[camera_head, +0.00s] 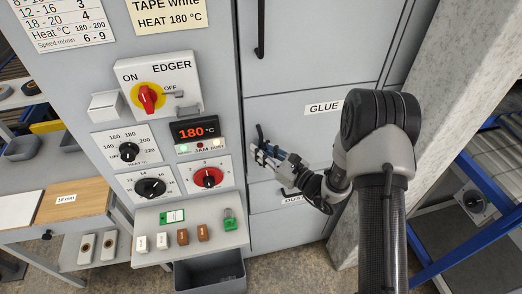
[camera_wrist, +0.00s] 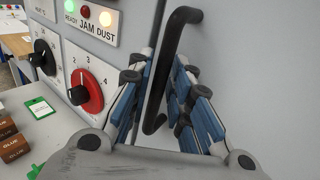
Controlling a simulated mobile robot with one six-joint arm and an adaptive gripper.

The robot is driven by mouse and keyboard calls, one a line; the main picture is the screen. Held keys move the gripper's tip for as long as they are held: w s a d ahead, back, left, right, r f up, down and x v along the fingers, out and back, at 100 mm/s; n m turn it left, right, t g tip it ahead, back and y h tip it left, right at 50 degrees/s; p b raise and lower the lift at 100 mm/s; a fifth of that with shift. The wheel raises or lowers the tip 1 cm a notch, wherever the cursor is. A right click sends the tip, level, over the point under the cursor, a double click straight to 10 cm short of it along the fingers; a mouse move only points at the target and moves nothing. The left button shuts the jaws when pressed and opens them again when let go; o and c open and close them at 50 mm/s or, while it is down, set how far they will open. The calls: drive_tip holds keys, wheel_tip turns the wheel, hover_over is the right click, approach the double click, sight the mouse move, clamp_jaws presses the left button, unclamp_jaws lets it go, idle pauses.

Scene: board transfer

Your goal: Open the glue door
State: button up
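The glue door (camera_head: 285,125) is a light grey panel with a "GLUE" label (camera_head: 323,107); it looks closed, flush with the cabinet. Its black bar handle (camera_wrist: 168,62) stands upright in the wrist view, and its upper end shows in the head view (camera_head: 260,132). My gripper (camera_head: 263,154) is at this handle, reaching in from the right. In the wrist view my gripper (camera_wrist: 158,88) is open, with one blue-padded finger on each side of the handle. Gaps show between the bar and the fingers. The lower part of the handle is hidden in the head view.
Another door with a black handle (camera_head: 261,30) is above, and a "DUST" label (camera_head: 292,199) is below. The edger control panel (camera_head: 160,130) with knobs and a small shelf (camera_head: 190,245) of blocks stand left. A concrete pillar (camera_head: 450,80) is close on the right.

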drive_tip(key=shift+w+a, duration=0.1)
drive_tip(key=shift+a, duration=0.05)
clamp_jaws()
idle(0.6)
